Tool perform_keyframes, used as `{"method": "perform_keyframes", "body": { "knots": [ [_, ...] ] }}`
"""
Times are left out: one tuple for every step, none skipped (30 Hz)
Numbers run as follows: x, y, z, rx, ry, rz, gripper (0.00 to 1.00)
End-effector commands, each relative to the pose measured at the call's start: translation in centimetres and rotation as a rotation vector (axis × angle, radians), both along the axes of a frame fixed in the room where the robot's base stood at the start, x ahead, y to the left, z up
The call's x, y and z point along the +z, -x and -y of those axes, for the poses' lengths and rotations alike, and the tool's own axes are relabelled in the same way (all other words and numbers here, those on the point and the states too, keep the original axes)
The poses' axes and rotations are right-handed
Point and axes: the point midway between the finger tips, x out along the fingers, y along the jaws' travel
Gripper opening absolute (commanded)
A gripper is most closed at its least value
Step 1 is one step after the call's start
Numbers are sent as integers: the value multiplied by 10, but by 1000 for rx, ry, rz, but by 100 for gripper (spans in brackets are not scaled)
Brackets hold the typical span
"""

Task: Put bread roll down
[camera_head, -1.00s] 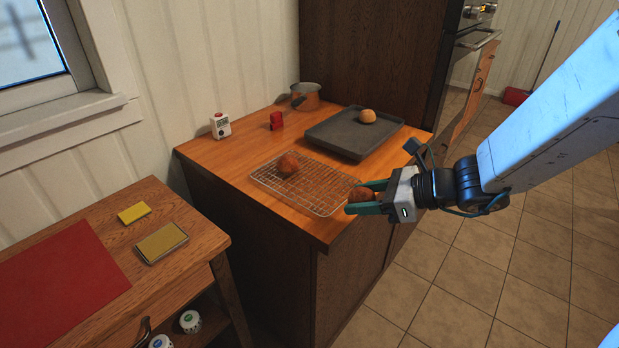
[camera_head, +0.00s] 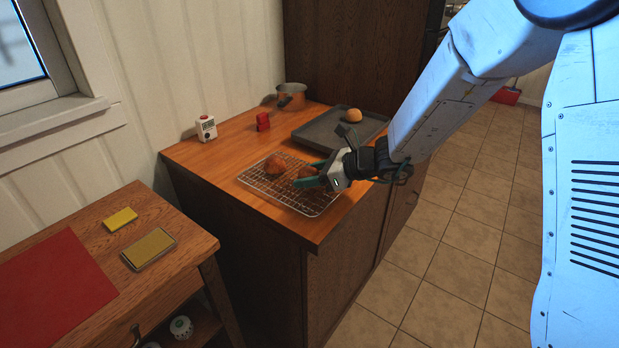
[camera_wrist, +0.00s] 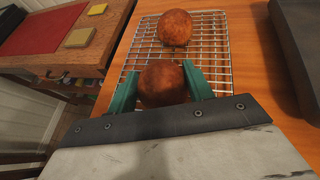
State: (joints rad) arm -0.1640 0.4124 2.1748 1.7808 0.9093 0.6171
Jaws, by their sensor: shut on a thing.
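My gripper (camera_head: 312,177) is shut on a brown bread roll (camera_head: 306,172) over the wire cooling rack (camera_head: 318,205). In the wrist view this roll (camera_wrist: 162,84) sits between the two green fingers (camera_wrist: 161,83). I cannot tell whether the held roll touches the wires. A second brown bread roll (camera_head: 276,166) rests on the rack, just beyond the held one; it also shows in the wrist view (camera_wrist: 175,27). A paler roll (camera_head: 353,115) lies on the dark baking tray (camera_head: 310,137) behind the rack.
A saucepan (camera_head: 291,96), a red object (camera_head: 263,121) and a white timer (camera_head: 206,128) stand at the back of the wooden counter (camera_head: 215,160). A lower table at left holds a red mat (camera_head: 50,285), a yellow block (camera_head: 120,219) and a tan pad (camera_head: 150,248).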

Motion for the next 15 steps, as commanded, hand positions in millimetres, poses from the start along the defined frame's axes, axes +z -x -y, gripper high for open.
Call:
{"method": "perform_keyframes", "body": {
  "knots": [
    [-7,0,0,0,0,-2,30],
    [-8,0,0,0,0,-1,30],
    [-9,0,0,1,0,0,30],
    [-9,0,0,0,-1,1,30],
    [-9,0,0,0,-1,1,30],
    [-9,0,0,1,0,2,30],
    [-9,0,0,0,-1,1,30],
    [-9,0,0,0,-1,1,30],
    [-9,0,0,0,-1,1,30],
    [-10,0,0,0,0,1,30],
    [-10,0,0,0,0,1,30],
    [-12,0,0,0,0,0,30],
    [-12,0,0,0,0,0,54],
    [-12,0,0,0,-1,0,62],
    [-12,0,0,0,-1,1,73]
  ]
}}
